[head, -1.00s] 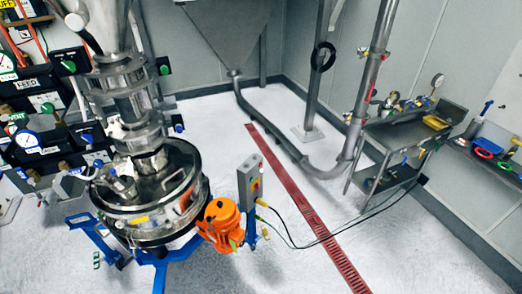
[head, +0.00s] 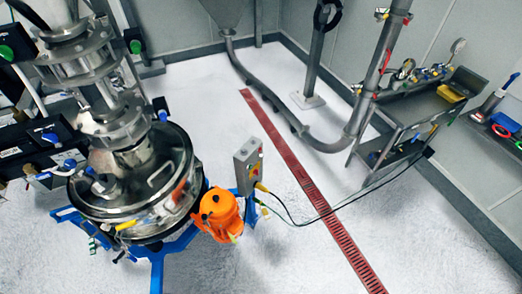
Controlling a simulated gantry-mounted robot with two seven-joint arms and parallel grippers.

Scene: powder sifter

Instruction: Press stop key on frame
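A small grey control box (head: 248,163) stands upright on a blue post of the sifter's frame, in the middle of the head view. Its right face carries small coloured keys, too small to tell which one is stop. The round steel sifter (head: 130,190) sits on the blue frame (head: 157,256) at the left, with an orange motor (head: 219,213) between it and the box. Neither of my grippers is in view.
Black cables run from the box to a grey cart (head: 420,112) at the right. A red floor grate (head: 305,180) crosses the floor. A steel pipe (head: 372,75) rises behind it. The floor in front of the box is clear.

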